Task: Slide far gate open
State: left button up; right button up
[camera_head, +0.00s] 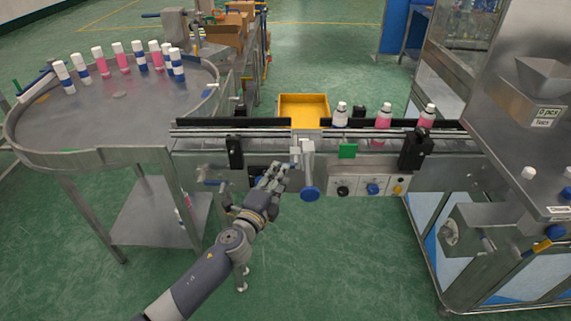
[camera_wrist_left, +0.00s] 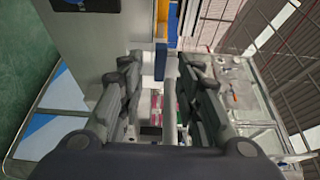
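The conveyor (camera_head: 255,132) runs across the head view. Its black far-side wall (camera_head: 232,122) has a break in front of a yellow bin (camera_head: 304,98). I cannot tell for sure which part is the far gate. A grey lever with a blue round knob (camera_head: 310,194) hangs on the conveyor's near side. My left gripper (camera_head: 275,172) is just left of this lever, low against the near side, apart from the far wall. In the left wrist view its fingers (camera_wrist_left: 160,75) are spread, with a pale bar (camera_wrist_left: 169,100) showing between them; contact cannot be told. My right gripper is not in view.
Several bottles, including a pink one (camera_head: 383,122), stand on the conveyor's right part. More bottles stand on the round table (camera_head: 105,110) at left. A control panel (camera_head: 368,187) is right of the lever. A steel machine (camera_head: 520,130) fills the right side.

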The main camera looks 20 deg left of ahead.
pick_arm(q)
jog(key=shift+w+d, duration=0.15)
jog(key=shift+w, duration=1.15)
jog(key=shift+w+d, duration=0.15)
jog(key=shift+w, duration=1.15)
grip_shut()
